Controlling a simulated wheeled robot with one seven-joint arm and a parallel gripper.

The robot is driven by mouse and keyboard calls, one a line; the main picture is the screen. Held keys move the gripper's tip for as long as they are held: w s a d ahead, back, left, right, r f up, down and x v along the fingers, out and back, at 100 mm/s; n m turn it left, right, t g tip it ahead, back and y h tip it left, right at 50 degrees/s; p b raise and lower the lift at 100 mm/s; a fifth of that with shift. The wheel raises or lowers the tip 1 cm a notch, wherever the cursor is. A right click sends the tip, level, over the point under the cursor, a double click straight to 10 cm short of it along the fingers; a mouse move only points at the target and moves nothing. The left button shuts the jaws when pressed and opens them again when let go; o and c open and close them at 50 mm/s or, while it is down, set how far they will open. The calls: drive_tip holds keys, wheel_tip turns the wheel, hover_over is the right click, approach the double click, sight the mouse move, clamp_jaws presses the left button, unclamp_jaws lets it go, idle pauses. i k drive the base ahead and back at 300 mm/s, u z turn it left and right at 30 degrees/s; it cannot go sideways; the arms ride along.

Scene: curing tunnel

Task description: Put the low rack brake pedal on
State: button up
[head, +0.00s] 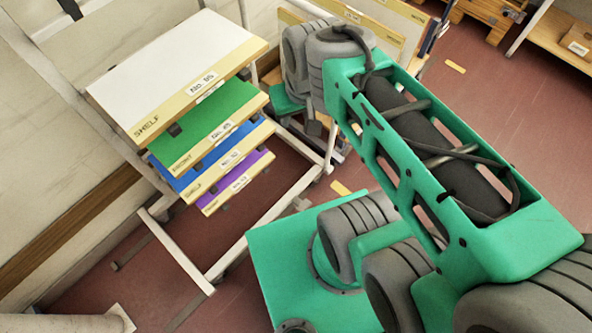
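A wheeled rack with a pale metal frame (252,243) stands left of my arm. It bears a stack of coloured shelves: white (180,62), green (205,128), blue (190,178) and purple (252,172), each with a labelled cream front edge. I cannot tell whether this is the low rack. No brake pedal can be made out clearly; the lower right part of the rack and its wheels are partly hidden by my arm or too small to read. My green arm fills the right half of the head view and reaches toward the upper middle.
Behind my arm stand more labelled cream boards (403,22). A pale wall with a brown rail (65,228) runs along the left. Red floor (490,110) is open at the right.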

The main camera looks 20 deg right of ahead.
sight(303, 205)
drive_tip(key=u, duration=0.3)
drive_tip(key=k, duration=0.8)
drive_tip(key=u, duration=0.95)
drive_tip(key=i, duration=0.4)
drive_tip(key=u, duration=0.1)
